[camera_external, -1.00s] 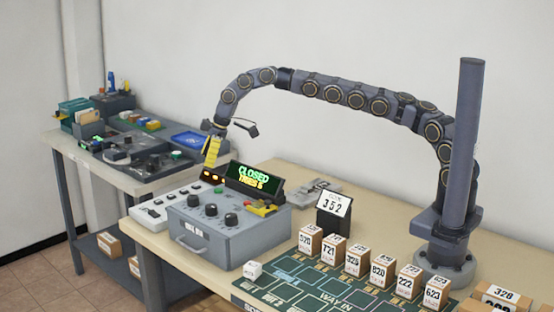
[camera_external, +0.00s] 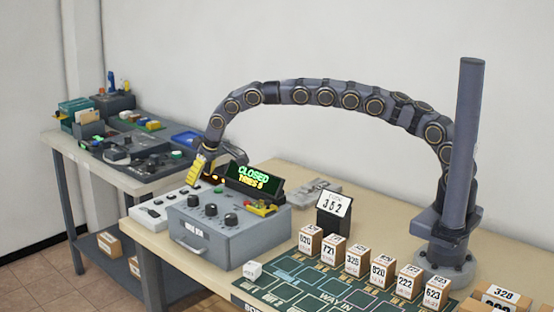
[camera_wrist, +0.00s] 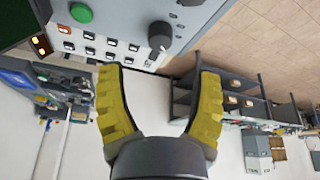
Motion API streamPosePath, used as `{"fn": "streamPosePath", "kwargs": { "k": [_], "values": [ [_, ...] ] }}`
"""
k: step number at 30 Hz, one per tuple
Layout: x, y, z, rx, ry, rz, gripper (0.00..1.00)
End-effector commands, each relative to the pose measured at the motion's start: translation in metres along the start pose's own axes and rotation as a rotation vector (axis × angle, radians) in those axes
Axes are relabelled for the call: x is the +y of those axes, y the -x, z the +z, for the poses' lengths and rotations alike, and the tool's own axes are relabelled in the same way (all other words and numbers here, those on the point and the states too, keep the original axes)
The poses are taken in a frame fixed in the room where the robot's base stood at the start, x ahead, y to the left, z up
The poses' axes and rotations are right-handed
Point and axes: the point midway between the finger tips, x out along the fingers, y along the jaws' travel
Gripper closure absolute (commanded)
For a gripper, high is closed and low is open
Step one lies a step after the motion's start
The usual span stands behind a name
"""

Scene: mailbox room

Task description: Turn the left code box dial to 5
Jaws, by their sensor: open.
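The code box (camera_external: 228,238) is a grey case with a front handle and a row of three black dials on its top panel. The left dial (camera_external: 193,200) is at the row's left end, with the middle dial (camera_external: 211,210) and right dial (camera_external: 231,219) beside it. My gripper (camera_external: 199,178) has yellow fingers and hangs just above the panel's back left, apart from the dials. In the wrist view my gripper (camera_wrist: 160,72) is open and empty. A black dial (camera_wrist: 160,37) with a pointer lies beyond the fingertips; I cannot read its setting.
A lit display (camera_external: 254,178) reading CLOSED stands behind the panel, close to my gripper. A green button (camera_external: 218,190) sits on the panel. A white switch panel (camera_external: 155,213) is left of the box. Numbered parcels (camera_external: 383,270) stand on the right.

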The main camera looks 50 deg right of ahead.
Motion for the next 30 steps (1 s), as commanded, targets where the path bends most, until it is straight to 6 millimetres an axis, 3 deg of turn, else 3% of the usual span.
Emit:
{"fn": "streamPosePath", "kwargs": {
  "k": [15,30],
  "values": [
    [-0.002,-0.06,0.002,-0.006,0.001,-0.004,0.36],
    [0.0,-0.076,0.001,-0.002,0.002,0.0,0.36]
  ]
}}
